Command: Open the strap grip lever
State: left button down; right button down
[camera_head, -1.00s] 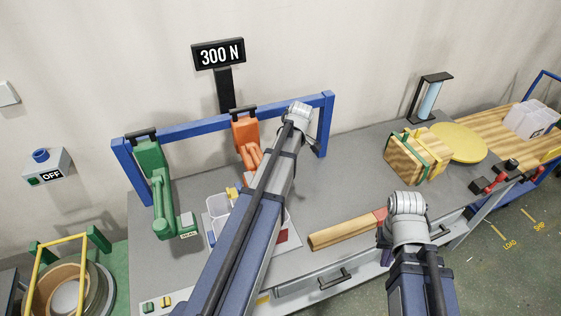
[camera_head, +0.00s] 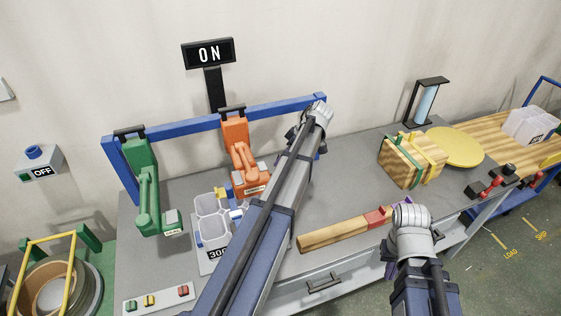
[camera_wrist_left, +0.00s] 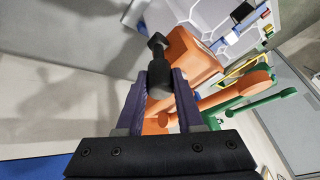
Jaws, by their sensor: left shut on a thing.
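An orange strap tool (camera_head: 236,130) with a black top bar hangs at the blue rail, its lower end by the table. A green tool (camera_head: 142,165) hangs to its left. My left gripper (camera_wrist_left: 157,85) has purple fingers shut around a dark, knobbed handle (camera_wrist_left: 158,50) in the left wrist view. The orange body (camera_wrist_left: 190,60) is just behind this handle; whether they are joined cannot be told. In the head view my left arm hides that gripper. My right gripper (camera_head: 390,262) is low at the table's front edge, mostly hidden by its wrist.
The display sign (camera_head: 208,53) reads "0 N" or "ON". A white bin (camera_head: 212,215) stands under the tools. A wooden bar with a red end (camera_head: 335,232) lies in front. A strapped wooden crate (camera_head: 410,160) and yellow disc (camera_head: 455,147) stand right. A box at left reads OFF.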

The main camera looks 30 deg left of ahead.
pick_arm(q)
jog(key=shift+w+d+f+b, duration=0.2)
jog(key=shift+d+b, duration=0.1)
jog(key=shift+b, duration=0.05)
jog(key=shift+g+y, duration=0.3)
jog(key=c, duration=0.5)
grip_release()
jog(key=shift+c, duration=0.2)
jog(key=shift+w+r, duration=0.1)
jog(key=shift+r, duration=0.05)
jog(key=p+v, duration=0.6)
jog(key=v, duration=0.1)
jog(key=shift+d+r, duration=0.2)
